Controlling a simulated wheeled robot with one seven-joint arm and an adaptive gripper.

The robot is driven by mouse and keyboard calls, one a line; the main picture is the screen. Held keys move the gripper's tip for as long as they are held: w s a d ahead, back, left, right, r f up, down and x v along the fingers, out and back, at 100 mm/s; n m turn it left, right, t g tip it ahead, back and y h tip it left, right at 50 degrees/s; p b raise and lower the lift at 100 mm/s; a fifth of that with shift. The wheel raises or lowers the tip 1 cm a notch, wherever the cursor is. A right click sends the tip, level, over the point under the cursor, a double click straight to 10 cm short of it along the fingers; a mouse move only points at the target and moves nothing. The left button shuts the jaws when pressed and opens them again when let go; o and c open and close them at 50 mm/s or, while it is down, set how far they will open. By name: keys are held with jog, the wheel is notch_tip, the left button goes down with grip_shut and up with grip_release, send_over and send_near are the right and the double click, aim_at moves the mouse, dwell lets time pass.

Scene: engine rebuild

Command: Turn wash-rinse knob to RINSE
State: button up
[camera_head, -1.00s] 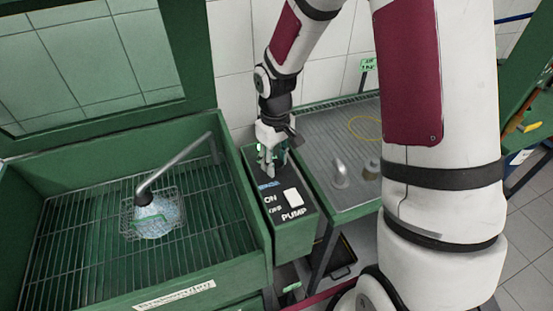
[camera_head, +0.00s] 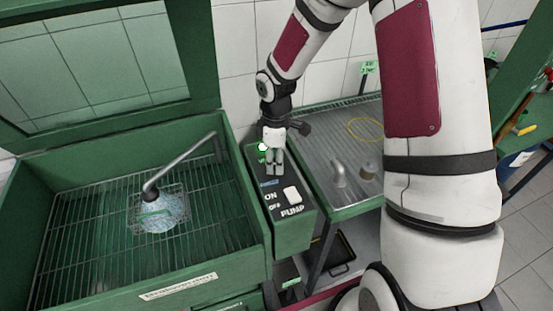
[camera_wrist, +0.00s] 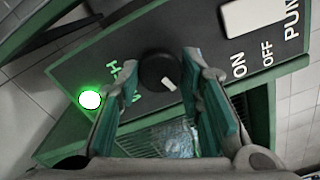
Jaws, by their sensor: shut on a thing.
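The wash-rinse knob (camera_wrist: 157,70) is a round black knob with a short white pointer mark, on a dark control panel (camera_wrist: 205,55). In the wrist view its mark points toward the lower right. My gripper (camera_head: 273,170) reaches down onto the far part of the panel in the head view, where it hides the knob. In the wrist view my gripper (camera_wrist: 162,85) has its green-padded fingers on either side of the knob, shut on it. Green letters beside the knob are partly hidden by a finger and cannot be fully read.
A bright green lamp (camera_head: 263,147) glows beside my gripper. The white pump switch (camera_head: 292,194) has ON, OFF and PUMP labels. Left is a green wash basin (camera_head: 75,262) with a spout (camera_head: 180,163) and wire basket (camera_head: 160,212). Right is a grey ribbed tray (camera_head: 330,125).

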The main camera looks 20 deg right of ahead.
dwell(0.4)
jog(key=o, duration=1.2)
jog(key=shift+c, duration=0.2)
notch_tip(320, 180, up, 12)
jog(key=shift+r, duration=0.1)
jog(key=s+r+m+t, duration=0.2)
jog(key=s+r+m, duration=0.4)
jog(key=s+r, duration=0.3)
jog(key=s+r+m+t, duration=0.3)
jog(key=s+r+m, duration=0.3)
jog(key=s, duration=0.8)
notch_tip(320, 180, up, 3)
jog(key=shift+s+f+m+t, duration=0.1)
jog(key=shift+s+m+t, duration=0.1)
jog(key=shift+m+t, duration=0.15)
